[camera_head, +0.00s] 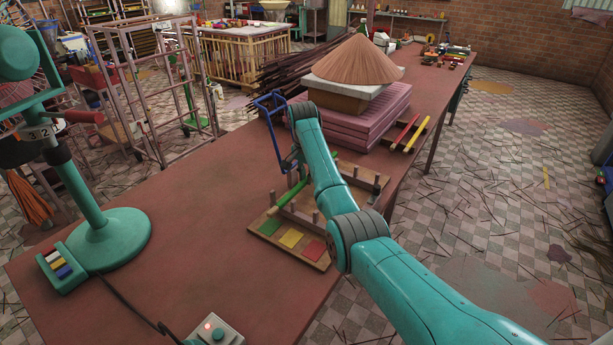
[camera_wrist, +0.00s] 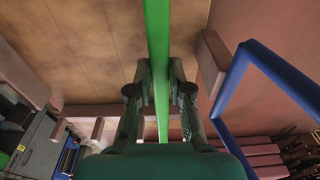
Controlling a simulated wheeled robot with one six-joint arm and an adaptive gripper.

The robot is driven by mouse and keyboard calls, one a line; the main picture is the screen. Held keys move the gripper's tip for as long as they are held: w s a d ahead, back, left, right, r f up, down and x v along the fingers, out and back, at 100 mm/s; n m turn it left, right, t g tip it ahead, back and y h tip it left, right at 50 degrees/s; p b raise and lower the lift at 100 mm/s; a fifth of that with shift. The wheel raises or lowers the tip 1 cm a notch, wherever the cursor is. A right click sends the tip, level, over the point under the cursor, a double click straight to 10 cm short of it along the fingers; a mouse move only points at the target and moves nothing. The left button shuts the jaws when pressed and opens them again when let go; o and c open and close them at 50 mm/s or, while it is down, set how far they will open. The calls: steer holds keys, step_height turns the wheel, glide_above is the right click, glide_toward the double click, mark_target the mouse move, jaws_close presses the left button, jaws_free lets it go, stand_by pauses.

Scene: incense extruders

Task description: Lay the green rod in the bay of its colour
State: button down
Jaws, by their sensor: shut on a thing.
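My gripper (camera_wrist: 160,92) is shut on the green rod (camera_wrist: 157,35), which runs lengthwise between the fingers in the wrist view. In the head view the rod (camera_head: 287,199) slants over the left side of a wooden tray (camera_head: 262,236), its near end close to the green patch (camera_head: 268,227). A yellow patch (camera_head: 291,238) and a red patch (camera_head: 313,250) follow to the right, with short upright posts behind them. My arm hides part of the tray and most of the gripper. I cannot tell whether the rod touches the tray.
A blue frame handle (camera_head: 268,103) stands just behind the tray. A red rod (camera_head: 405,132) and a yellow rod (camera_head: 416,134) lie beside pink stacked slabs (camera_head: 345,128) topped by a conical hat (camera_head: 357,62). A teal stand (camera_head: 108,238) is at left; the table between is clear.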

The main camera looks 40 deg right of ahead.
mark_target(305, 180)
steer(key=shift+f, duration=0.4)
steer(key=c, duration=1.1)
jaws_free()
steer(key=r, duration=0.8)
steer(key=a+r, duration=0.1)
steer(key=r, duration=0.3)
steer(key=shift+s+r, duration=0.25)
steer(key=shift+r, duration=0.15)
